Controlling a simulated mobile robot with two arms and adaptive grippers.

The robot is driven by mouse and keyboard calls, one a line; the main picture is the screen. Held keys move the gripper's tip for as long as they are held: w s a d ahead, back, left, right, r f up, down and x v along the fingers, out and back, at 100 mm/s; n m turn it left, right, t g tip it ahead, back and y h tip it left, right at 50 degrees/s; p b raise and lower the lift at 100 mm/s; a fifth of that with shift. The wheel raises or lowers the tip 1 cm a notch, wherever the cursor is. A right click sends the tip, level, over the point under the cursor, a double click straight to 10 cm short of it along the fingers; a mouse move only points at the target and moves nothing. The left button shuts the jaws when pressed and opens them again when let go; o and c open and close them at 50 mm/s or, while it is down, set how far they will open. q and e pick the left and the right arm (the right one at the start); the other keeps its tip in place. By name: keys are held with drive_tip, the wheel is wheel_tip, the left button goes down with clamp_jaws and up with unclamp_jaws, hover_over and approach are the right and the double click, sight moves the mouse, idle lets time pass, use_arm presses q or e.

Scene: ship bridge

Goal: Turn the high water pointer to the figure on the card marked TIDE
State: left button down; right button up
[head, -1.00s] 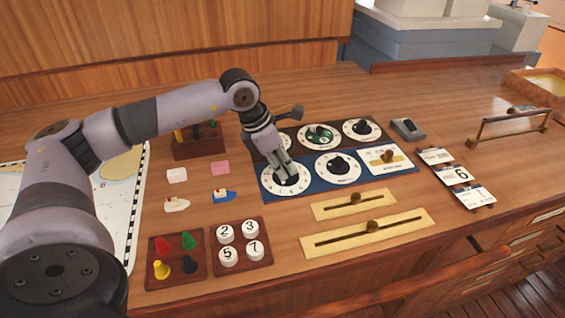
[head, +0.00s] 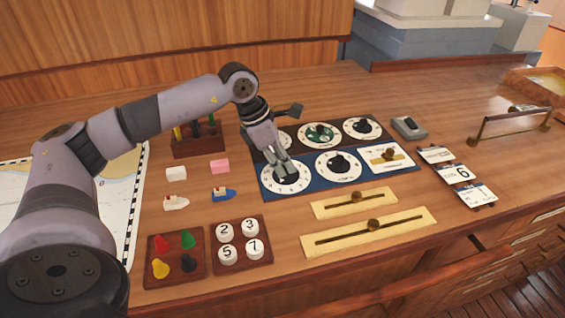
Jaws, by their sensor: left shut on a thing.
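My left gripper (head: 283,168) reaches down from above onto the left dial (head: 271,186) of the blue panel (head: 312,184). It is shut on that dial's black pointer knob, which is mostly hidden by the fingers. Figures show around the dial's white rim, but the exact reading cannot be told. Three cards hang on a dark strip at the right: a top card (head: 436,155), a middle card (head: 461,172) with a large 6, and a lower card (head: 476,194). Their small headings are too small to read. My right gripper is not in view.
Beside the held dial is another white dial (head: 338,167); a dark panel with more dials (head: 319,135) lies behind. Brass slider plates (head: 368,232) lie in front. Trays of coloured pegs (head: 176,257) and numbered discs (head: 240,245) stand at the front left. A brass rail (head: 510,126) is at right.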

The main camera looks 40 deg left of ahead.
use_arm(q)
drive_tip(key=m, duration=0.1)
drive_tip(key=m+g, duration=0.1)
drive_tip(key=m, duration=0.1)
drive_tip(key=m+h, duration=0.1)
drive_tip(key=shift+w+b, duration=0.25)
drive_tip(key=shift+b, duration=0.15)
drive_tip(key=shift+w+a+m+g+b, duration=0.15)
drive_tip(key=shift+m+g, duration=0.45)
drive_tip(key=shift+m, duration=0.8)
drive_tip(key=shift+d+m+g+b, duration=0.15)
drive_tip(key=shift+m+g, duration=0.45)
drive_tip(key=shift+m, duration=0.8)
drive_tip(key=shift+a, duration=0.1)
drive_tip(key=c, duration=1.4)
unclamp_jaws()
drive_tip(key=shift+c, duration=0.2)
drive_tip(key=shift+r, duration=0.15)
drive_tip(key=v, duration=1.1)
drive_tip(key=shift+a+r, duration=0.3)
drive_tip(key=shift+a, duration=0.05)
